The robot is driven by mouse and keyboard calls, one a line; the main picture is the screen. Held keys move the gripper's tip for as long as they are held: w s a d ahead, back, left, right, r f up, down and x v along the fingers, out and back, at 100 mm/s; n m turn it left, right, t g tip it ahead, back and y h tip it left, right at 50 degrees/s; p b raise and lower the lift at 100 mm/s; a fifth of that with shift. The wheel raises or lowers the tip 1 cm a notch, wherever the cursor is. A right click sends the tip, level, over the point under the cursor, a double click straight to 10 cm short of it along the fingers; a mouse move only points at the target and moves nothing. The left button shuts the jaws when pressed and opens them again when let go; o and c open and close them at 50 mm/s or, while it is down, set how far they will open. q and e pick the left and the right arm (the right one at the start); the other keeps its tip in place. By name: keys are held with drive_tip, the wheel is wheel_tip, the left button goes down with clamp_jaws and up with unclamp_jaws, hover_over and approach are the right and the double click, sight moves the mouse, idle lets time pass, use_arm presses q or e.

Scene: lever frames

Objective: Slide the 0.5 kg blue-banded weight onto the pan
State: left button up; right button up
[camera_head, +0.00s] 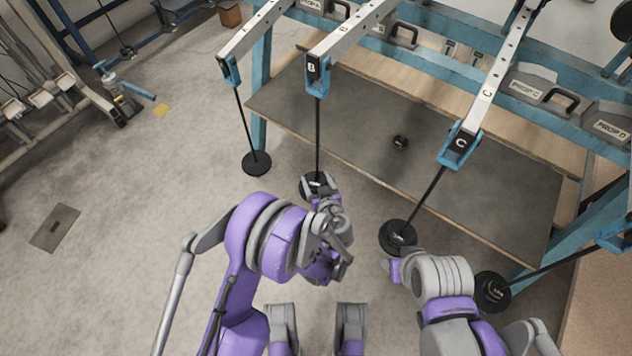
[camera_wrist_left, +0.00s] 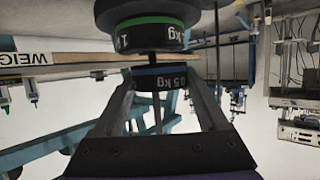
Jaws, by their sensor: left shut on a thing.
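The blue-banded 0.5 kg weight (camera_wrist_left: 160,78) is a short black disc between the two fingers of my left gripper (camera_wrist_left: 160,95) in the left wrist view. The gripper is shut on it. A thin dark rod (camera_wrist_left: 152,59) lines up with the weight. Along the rod, a small gap away, is a green-banded 1 kg weight (camera_wrist_left: 150,35) against a wide black pan (camera_wrist_left: 165,7); this view looks upside down. In the head view my left gripper (camera_head: 322,190) is at the pan (camera_head: 307,192) hanging from lever B (camera_head: 318,66). The blue band is not visible there.
Other black pans hang on rods to the left (camera_head: 257,163), under lever C (camera_head: 398,236) and at the right (camera_head: 492,291). A dark tabletop (camera_head: 470,185) behind holds a small black object (camera_head: 400,142). My right arm is near the lever C pan. Floor at left is open.

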use_arm(q)
drive_tip(key=shift+w+d, duration=0.15)
drive_tip(key=shift+w, duration=0.7)
idle(0.6)
drive_tip(key=shift+f+b, duration=0.45)
drive_tip(key=shift+f, duration=0.25)
idle(0.6)
drive_tip(key=o, duration=1.6)
drive_tip(key=shift+c, duration=0.2)
drive_tip(key=shift+s, duration=0.1)
drive_tip(key=p+v, duration=0.1)
drive_tip(key=v, duration=0.6)
